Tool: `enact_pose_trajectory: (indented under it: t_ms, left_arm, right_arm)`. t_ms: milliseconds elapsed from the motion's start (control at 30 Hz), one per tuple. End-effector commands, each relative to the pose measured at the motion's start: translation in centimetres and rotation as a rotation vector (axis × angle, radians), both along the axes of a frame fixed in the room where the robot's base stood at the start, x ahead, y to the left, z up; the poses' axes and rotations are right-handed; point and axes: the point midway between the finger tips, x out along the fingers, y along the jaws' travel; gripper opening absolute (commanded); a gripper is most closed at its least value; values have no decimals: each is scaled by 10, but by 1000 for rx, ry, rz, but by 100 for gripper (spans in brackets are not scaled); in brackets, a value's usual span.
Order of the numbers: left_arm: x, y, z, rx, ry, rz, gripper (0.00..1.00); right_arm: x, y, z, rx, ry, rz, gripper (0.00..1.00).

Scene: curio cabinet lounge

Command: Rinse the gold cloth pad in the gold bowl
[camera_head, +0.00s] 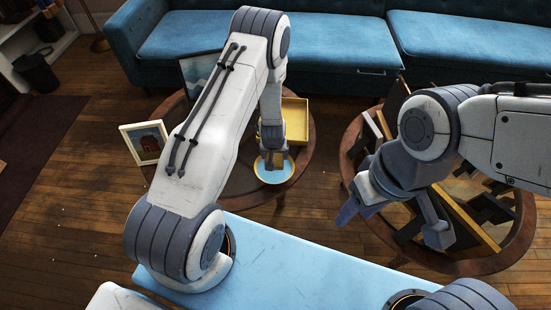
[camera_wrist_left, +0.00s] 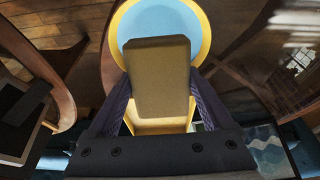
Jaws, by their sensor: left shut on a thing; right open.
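The gold bowl (camera_head: 259,177) stands on the left round table, with a light blue inside. My left gripper (camera_head: 272,153) is over it, pointing down, shut on the gold cloth pad (camera_head: 278,160). In the left wrist view the pad (camera_wrist_left: 158,75) sits between the two fingers of the gripper (camera_wrist_left: 157,98), and the bowl (camera_wrist_left: 205,30) shows behind it. The pad overlaps the bowl's blue inside; I cannot tell whether it touches it. My right gripper (camera_head: 392,223) is open and empty, with its fingers wide apart over the right round table.
A yellow tray (camera_head: 302,106) lies behind the bowl on the left table (camera_head: 226,190). A framed picture (camera_head: 145,142) stands at the left edge, and a dark one (camera_head: 196,70) behind. The right table (camera_head: 516,240) holds several frames and panels. A blue sofa (camera_head: 330,40) is behind.

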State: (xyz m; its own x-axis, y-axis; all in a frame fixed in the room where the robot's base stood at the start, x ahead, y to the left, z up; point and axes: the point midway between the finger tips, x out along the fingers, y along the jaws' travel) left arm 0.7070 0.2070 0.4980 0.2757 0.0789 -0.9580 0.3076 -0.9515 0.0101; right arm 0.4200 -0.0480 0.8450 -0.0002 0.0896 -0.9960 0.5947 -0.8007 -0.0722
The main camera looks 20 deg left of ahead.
Motion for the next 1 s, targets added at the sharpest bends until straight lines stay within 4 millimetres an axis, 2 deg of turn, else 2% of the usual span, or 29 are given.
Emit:
enact_pose_trajectory:
  t_ms: [567, 1000]
  left_arm:
    - [0, 0, 3, 0, -1, 0, 40]
    - [0, 0, 46, 0, 0, 0, 40]
  right_arm:
    - [0, 0, 3, 0, 0, 0, 50]
    - [0, 0, 41, 0, 0, 0, 50]
